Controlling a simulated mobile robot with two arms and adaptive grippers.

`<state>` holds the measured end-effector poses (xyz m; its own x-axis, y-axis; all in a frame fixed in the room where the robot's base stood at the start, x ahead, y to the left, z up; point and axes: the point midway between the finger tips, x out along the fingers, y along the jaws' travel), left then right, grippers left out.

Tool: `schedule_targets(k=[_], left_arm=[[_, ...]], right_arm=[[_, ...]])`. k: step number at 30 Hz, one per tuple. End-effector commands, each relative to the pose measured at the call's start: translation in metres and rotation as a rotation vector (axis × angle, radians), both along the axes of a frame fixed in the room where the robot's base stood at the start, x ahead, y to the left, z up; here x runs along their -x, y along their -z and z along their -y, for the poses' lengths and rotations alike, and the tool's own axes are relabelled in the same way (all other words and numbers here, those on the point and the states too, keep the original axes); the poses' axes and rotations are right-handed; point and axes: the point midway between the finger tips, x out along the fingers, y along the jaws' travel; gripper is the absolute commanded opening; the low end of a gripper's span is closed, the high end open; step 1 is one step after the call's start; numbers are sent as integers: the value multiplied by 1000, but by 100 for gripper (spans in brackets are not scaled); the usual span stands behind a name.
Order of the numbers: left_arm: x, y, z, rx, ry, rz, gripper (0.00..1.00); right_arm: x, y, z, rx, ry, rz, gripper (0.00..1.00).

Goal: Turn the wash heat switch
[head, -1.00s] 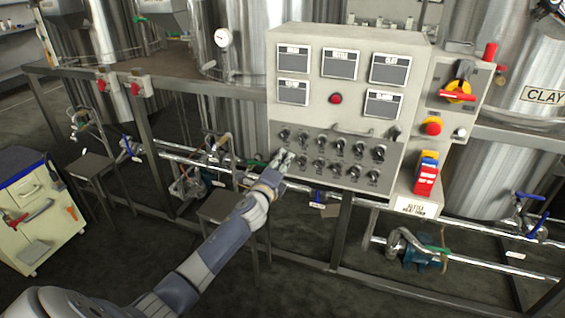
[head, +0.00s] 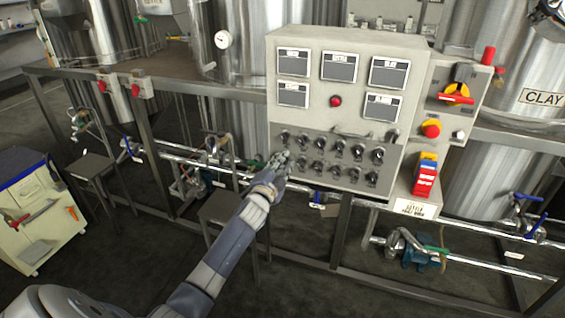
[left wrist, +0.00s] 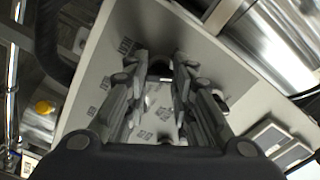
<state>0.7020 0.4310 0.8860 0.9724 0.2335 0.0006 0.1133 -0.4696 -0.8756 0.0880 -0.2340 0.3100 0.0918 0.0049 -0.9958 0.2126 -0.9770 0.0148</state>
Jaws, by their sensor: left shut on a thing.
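A control panel (head: 395,170) carries two rows of small black rotary switches (head: 338,149) on its lower dark plate. My left gripper (head: 284,156) is at the left end of the lower row and hides the switch there. In the left wrist view its two fingers (left wrist: 161,76) are shut on a dark switch knob (left wrist: 160,70) at the panel face. Another dark knob (left wrist: 220,98) shows beside the right finger. My right gripper is not in view.
Above the switches are several grey displays (head: 339,67) and a red button (head: 335,101). A side box holds a red and yellow switch (head: 457,94) and a red stop button (head: 431,129). Pipes (head: 300,188) run below the panel. A tool cart (head: 38,215) stands at left.

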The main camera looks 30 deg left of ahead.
Motion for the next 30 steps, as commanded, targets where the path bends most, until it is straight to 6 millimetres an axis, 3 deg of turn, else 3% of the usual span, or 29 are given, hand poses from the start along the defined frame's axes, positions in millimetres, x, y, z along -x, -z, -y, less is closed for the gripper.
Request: schedule_targets(k=[15, 30], left_arm=[[0, 0, 0, 409, -2, 96, 0], [0, 1, -1, 542, -2, 128, 0]], right_arm=[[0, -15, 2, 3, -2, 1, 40], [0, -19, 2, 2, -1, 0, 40]])
